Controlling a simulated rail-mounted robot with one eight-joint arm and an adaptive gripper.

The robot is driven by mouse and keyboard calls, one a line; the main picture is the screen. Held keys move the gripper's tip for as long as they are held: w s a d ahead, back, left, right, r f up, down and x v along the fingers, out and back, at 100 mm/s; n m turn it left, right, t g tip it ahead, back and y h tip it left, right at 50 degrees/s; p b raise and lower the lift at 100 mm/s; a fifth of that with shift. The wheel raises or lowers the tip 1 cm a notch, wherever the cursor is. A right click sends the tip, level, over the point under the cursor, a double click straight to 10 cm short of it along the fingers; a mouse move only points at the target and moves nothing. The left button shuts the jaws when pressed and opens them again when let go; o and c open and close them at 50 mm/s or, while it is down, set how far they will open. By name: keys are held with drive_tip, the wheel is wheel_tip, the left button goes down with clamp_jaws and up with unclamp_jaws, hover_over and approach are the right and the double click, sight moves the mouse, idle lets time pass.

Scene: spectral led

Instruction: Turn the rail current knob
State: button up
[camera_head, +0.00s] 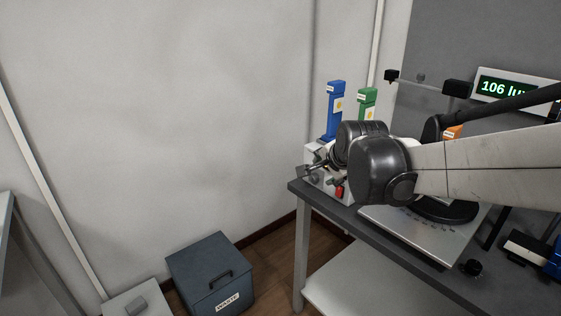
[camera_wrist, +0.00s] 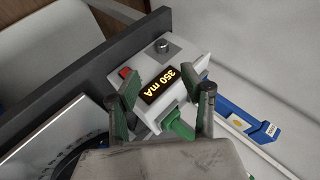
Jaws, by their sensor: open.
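A light grey control box (camera_wrist: 195,55) shows in the wrist view, with an orange "350 mA" display (camera_wrist: 161,86). A round grey metal knob (camera_wrist: 162,46) sits on a darker square patch of its top. My gripper (camera_wrist: 165,90) is open, its two fingers apart on either side of the display. The knob lies beyond the fingertips, not between them. In the head view the box (camera_head: 318,182) is at the table's left corner, partly hidden by my gripper and arm; I cannot make out the knob clearly there.
A red switch (camera_wrist: 125,72) is on the box near the left finger. A blue post (camera_head: 335,112) and a green post (camera_head: 367,103) stand behind. A display (camera_head: 515,90) reads "106 lu", cut by my arm. A waste bin (camera_head: 210,275) stands on the floor.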

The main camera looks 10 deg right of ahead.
sight(313, 178)
drive_tip(key=shift+m, duration=0.3)
drive_tip(key=b+x, duration=0.2)
drive_tip(key=x, duration=0.5)
drive_tip(key=b+x, duration=0.2)
drive_tip(key=x, duration=0.6)
drive_tip(key=shift+w+d+r, duration=0.1)
drive_tip(key=shift+w+d, duration=0.1)
clamp_jaws()
